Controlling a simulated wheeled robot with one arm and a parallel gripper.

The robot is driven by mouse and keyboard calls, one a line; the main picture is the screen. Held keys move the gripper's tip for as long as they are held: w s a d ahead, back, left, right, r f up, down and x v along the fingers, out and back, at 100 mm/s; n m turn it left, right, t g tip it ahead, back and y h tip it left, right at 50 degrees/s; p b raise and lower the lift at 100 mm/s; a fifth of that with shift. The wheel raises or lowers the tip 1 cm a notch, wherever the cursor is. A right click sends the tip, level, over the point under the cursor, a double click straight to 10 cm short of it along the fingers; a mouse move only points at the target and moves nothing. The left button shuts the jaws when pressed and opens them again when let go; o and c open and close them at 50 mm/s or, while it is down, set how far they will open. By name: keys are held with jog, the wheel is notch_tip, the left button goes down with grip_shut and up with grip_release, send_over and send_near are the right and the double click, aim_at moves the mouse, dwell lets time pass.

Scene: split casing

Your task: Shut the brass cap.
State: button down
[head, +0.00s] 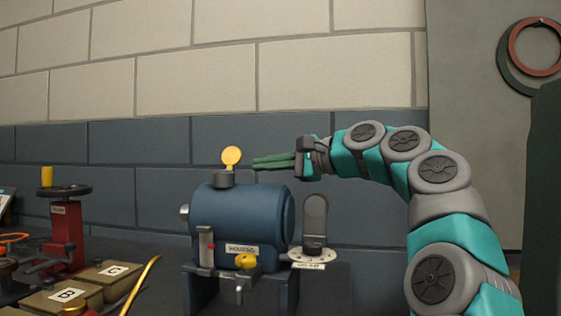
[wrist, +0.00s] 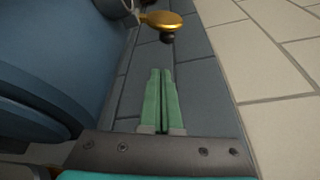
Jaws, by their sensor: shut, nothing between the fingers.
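The brass cap (head: 231,156) is a round yellow disc standing up, swung open, above the dark filler neck (head: 224,179) on top of the blue housing (head: 242,213). In the wrist view the brass cap (wrist: 162,19) shows at the top, with a dark knob beneath it. My gripper (head: 254,162) is shut and empty, with its green fingers pointing left. Its fingertips are to the right of the cap, close to it in the head view. In the wrist view the fingers (wrist: 161,72) lie together, with a visible gap between their tips and the cap.
A grey upright lever on a round dial plate (head: 313,257) stands right of the housing, below my arm. A yellow knob (head: 245,261) is on the housing's front. A red device with a handwheel (head: 67,190) and labelled bins (head: 108,272) stand at left. The wall is behind.

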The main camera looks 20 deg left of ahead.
aim_at(233, 160)
jog(key=shift+s+a+r+b, duration=0.1)
jog(key=shift+s+a+r, duration=0.1)
jog(key=shift+s, duration=0.35)
jog(key=shift+s+a+r+b, duration=0.1)
jog(key=shift+s+a+r, duration=0.1)
jog(key=shift+s, duration=0.4)
jog(key=shift+s+a+r+b, duration=0.1)
jog(key=shift+s+r, duration=0.1)
jog(key=shift+s, duration=0.35)
jog(key=shift+s+r+n+t+y+b, duration=0.15)
jog(key=shift+n+y+b, duration=0.25)
jog(key=shift+n, duration=0.55)
jog(key=shift+s+r+n+t+y+b, duration=0.15)
jog(key=shift+n+y+b, duration=0.25)
jog(key=shift+n, duration=0.55)
